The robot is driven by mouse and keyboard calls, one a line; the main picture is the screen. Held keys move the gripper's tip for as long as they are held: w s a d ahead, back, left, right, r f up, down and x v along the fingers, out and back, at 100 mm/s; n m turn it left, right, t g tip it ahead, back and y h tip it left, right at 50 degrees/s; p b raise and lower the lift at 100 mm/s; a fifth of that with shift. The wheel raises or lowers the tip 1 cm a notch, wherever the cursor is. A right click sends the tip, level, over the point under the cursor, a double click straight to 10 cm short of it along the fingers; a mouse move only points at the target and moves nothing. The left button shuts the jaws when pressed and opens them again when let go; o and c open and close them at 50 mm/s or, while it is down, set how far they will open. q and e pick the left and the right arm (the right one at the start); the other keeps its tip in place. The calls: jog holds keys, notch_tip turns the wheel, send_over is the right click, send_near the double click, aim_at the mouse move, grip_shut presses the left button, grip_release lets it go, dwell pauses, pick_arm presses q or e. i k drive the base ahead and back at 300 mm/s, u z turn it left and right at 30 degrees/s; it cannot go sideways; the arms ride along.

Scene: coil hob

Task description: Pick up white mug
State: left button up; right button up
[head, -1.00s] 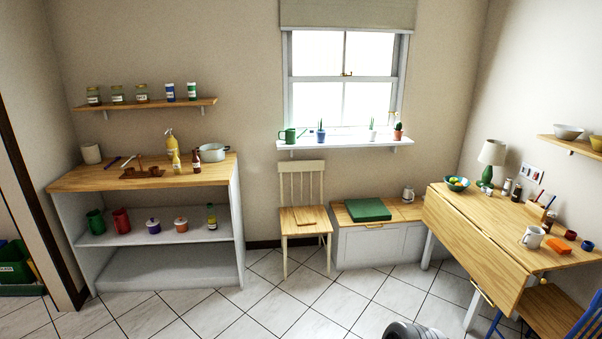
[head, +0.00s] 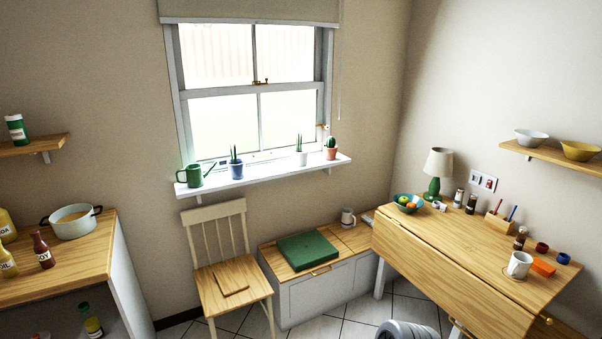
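A white mug (head: 519,264) stands upright on the wooden drop-leaf table (head: 450,265) at the right, near the table's front edge. An orange block (head: 542,267) lies just to its right. A second pale mug or jug (head: 348,217) stands on the low bench by the wall; its details are too small to tell. Neither of my grippers is in view.
The table also holds a lamp (head: 436,176), a fruit bowl (head: 408,203), small jars and a pen holder (head: 497,225). A chair (head: 230,280) and a bench with a green cushion (head: 307,249) stand left of it. Tiled floor shows between.

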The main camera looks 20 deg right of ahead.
aim_at(520, 262)
jog(key=z, duration=0.95)
jog(key=i, duration=2.1)
jog(key=z, duration=0.9)
